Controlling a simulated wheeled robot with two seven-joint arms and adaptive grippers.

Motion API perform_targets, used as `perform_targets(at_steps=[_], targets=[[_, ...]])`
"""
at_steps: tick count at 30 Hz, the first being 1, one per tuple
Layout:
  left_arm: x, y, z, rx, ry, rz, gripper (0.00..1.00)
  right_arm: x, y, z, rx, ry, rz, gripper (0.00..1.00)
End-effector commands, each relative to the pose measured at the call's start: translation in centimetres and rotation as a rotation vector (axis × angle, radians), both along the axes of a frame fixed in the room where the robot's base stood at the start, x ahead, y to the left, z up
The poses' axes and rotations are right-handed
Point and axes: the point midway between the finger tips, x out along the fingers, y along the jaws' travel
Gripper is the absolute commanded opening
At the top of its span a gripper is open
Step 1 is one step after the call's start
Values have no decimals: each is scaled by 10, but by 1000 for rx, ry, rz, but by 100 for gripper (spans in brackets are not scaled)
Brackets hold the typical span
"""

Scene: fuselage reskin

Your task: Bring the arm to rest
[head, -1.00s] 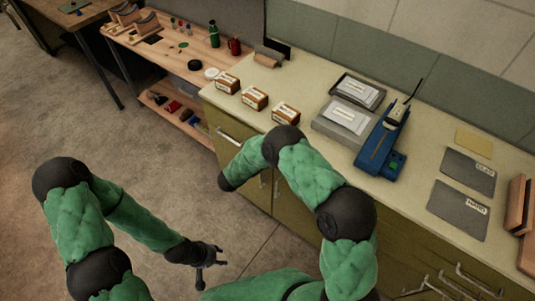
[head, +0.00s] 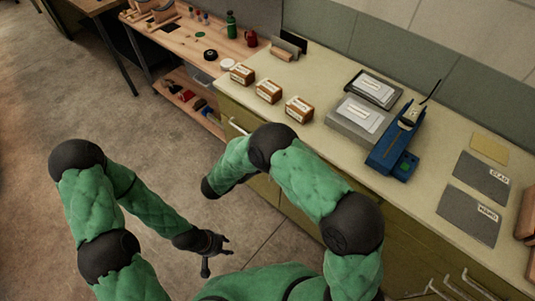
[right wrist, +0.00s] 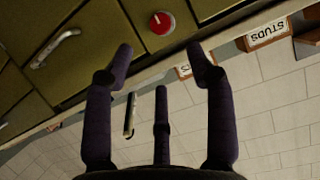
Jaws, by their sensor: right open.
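My left arm comes in from the left in the head view, elbow raised and forearm sloping down. Its dark gripper (head: 218,256) hangs over the bare floor in front of the cabinet; its fingers look spread, with nothing between them. My right arm (head: 310,180) is bent in front of the counter, its forearm angled down to the left. The right gripper is hidden in the head view. In the right wrist view the right gripper (right wrist: 161,58) has its fingers apart and empty, with olive drawers beyond them.
The olive cabinet with its pale countertop (head: 335,85) runs along the right. It bears small boxes (head: 268,91), a blue device (head: 392,150) and grey sheets (head: 468,215). A wooden workbench (head: 185,50) stands behind left. The floor (head: 60,110) at left is clear. The right wrist view shows a red button (right wrist: 161,22).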

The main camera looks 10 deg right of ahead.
Motion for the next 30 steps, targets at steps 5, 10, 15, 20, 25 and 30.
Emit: perform_targets(at_steps=[5, 10, 15, 20, 25, 30], targets=[[0, 0, 0, 0, 0, 0, 40, -4, 5, 3, 0, 0, -1, 56], [0, 0, 0, 0, 0, 0, 40, -4, 5, 3, 0, 0, -1, 56], [0, 0, 0, 0, 0, 0, 40, -4, 5, 3, 0, 0, -1, 56], [0, 0, 0, 0, 0, 0, 40, -4, 5, 2, 0, 0, -1, 56], [0, 0, 0, 0, 0, 0, 40, 4, -4, -11, 31, 19, 52, 56], [0, 0, 0, 0, 0, 0, 40, 15, -20, -53, 153, 97, 222, 56]])
